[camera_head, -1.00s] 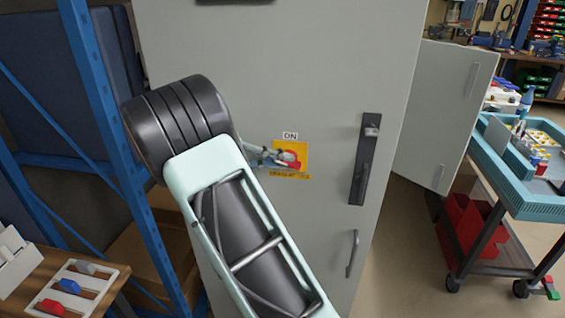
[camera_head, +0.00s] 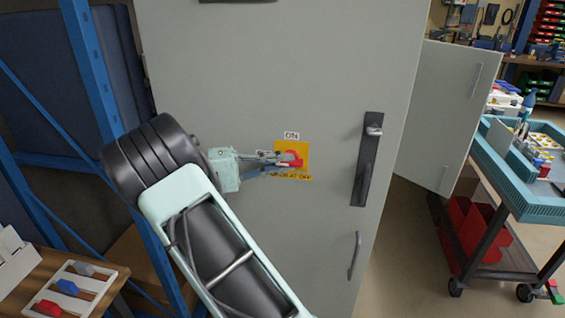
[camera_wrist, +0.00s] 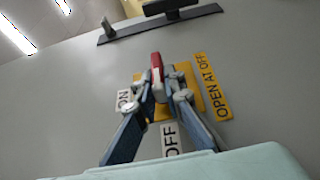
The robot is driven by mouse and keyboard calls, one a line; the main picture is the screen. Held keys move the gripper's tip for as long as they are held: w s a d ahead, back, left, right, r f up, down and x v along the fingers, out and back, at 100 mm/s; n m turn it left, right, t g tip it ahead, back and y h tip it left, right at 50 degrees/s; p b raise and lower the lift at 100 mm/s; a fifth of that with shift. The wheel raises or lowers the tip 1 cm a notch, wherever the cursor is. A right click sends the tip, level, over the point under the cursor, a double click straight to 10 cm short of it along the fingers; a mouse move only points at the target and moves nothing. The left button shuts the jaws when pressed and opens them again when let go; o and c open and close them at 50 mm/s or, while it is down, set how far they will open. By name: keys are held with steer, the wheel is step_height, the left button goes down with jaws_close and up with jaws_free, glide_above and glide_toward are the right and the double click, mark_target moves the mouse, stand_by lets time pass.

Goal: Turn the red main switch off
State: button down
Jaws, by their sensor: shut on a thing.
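The red main switch (camera_head: 295,160) sits on a yellow plate (camera_head: 302,148) on the grey cabinet door. An ON label (camera_head: 291,135) is above it, and an "OPEN AT OFF" label lies below. My gripper (camera_head: 286,160) reaches it from the left and is shut on its handle. In the wrist view the red handle (camera_wrist: 156,66) stands between the fingertips (camera_wrist: 160,88) and lies roughly in line with the OFF label (camera_wrist: 170,140). The ON label (camera_wrist: 124,100) is off to the side. The fingers hide part of the handle.
A black door latch (camera_head: 367,160) and a lower handle (camera_head: 354,256) are right of the switch. A blue rack post (camera_head: 110,110) stands close to my arm on the left. A cart with a turquoise tray (camera_head: 535,205) is at the right.

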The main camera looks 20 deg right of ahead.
steer(key=c, duration=2)
jaws_free()
steer(key=shift+a, duration=0.1)
steer(key=a, duration=0.4)
steer(key=w+a, duration=0.1)
steer(key=a, duration=0.2)
steer(key=w+a, duration=0.1)
steer(key=a, duration=0.3)
steer(key=shift+w+a, duration=0.2)
steer(key=shift+a, duration=0.1)
steer(key=shift+d, duration=0.1)
